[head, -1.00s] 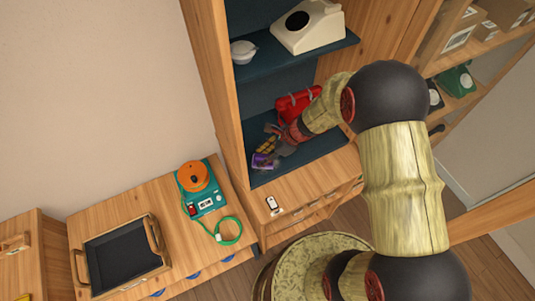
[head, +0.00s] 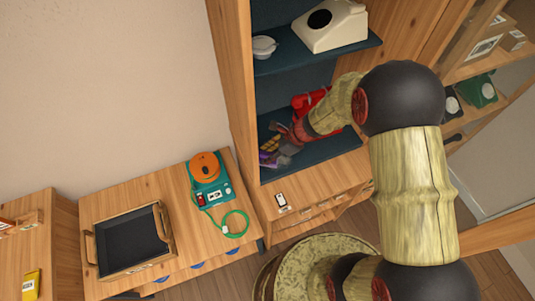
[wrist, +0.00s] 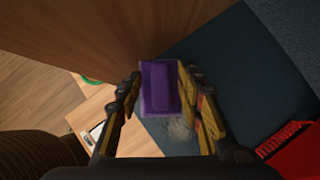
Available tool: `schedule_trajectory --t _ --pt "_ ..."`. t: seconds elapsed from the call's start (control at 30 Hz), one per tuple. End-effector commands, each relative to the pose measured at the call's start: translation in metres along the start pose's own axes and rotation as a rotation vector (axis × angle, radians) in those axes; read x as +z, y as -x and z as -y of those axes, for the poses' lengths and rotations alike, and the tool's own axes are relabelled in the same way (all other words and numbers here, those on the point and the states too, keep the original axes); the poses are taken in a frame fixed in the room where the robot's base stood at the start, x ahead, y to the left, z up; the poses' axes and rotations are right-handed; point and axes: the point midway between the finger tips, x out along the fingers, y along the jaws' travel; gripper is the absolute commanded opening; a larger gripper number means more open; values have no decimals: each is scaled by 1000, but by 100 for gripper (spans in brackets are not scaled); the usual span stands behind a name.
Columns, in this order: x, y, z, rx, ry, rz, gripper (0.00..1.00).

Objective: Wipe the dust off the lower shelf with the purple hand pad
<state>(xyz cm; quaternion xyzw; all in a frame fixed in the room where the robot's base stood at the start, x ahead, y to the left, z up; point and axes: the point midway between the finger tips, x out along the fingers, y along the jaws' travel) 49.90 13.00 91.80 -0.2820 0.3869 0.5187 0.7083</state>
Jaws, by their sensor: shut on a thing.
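The purple hand pad (wrist: 160,88) is between the two fingers of my gripper (wrist: 162,100) in the wrist view. My gripper is shut on it. In the head view the pad (head: 268,158) shows as a small purple patch at the left end of the lower shelf (head: 322,151), by the cabinet's side wall. A pale dusty patch (wrist: 182,130) lies on the dark blue shelf beside the pad in the wrist view. Whether the pad touches the shelf cannot be told. My arm hides part of the shelf.
A red phone (head: 306,101) stands on the lower shelf behind my gripper; its red edge shows in the wrist view (wrist: 294,152). The upper shelf (head: 290,56) holds a cream phone (head: 331,26) and a white bowl (head: 264,46). A small white-and-black item (head: 281,202) lies on the ledge below.

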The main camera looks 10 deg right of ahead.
Motion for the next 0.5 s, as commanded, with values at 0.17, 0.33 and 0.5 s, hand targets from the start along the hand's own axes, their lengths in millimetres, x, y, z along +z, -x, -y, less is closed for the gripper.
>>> schedule_trajectory --t 0.17,0.33,0.5 --pt "-11 8 9 -2 -1 -1 0" --pt "-19 14 16 -2 -1 -1 0" --pt "-22 16 18 -2 -1 -2 0"
